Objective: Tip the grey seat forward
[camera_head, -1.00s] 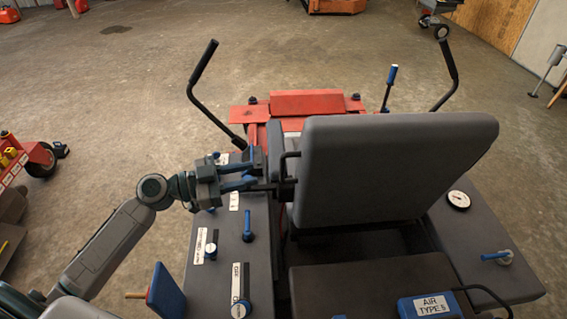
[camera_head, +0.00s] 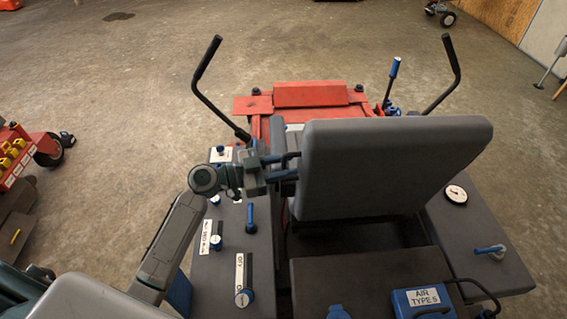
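The grey seat (camera_head: 385,165) stands upright on the red machine, its back toward me. A dark handle (camera_head: 291,155) sticks out from the left edge of its backrest. My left gripper (camera_head: 284,166) is at that handle, its fingers on the left side of the seat and partly hidden against the dark parts. I cannot tell whether the fingers are closed on the handle. My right gripper is not in view.
Black control levers stand left (camera_head: 207,90) and right (camera_head: 449,75) of the seat. A dark side panel (camera_head: 228,275) with blue knobs lies below my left arm. A blue box labelled AIR (camera_head: 423,303) sits behind the seat. A gauge (camera_head: 456,194) is at right.

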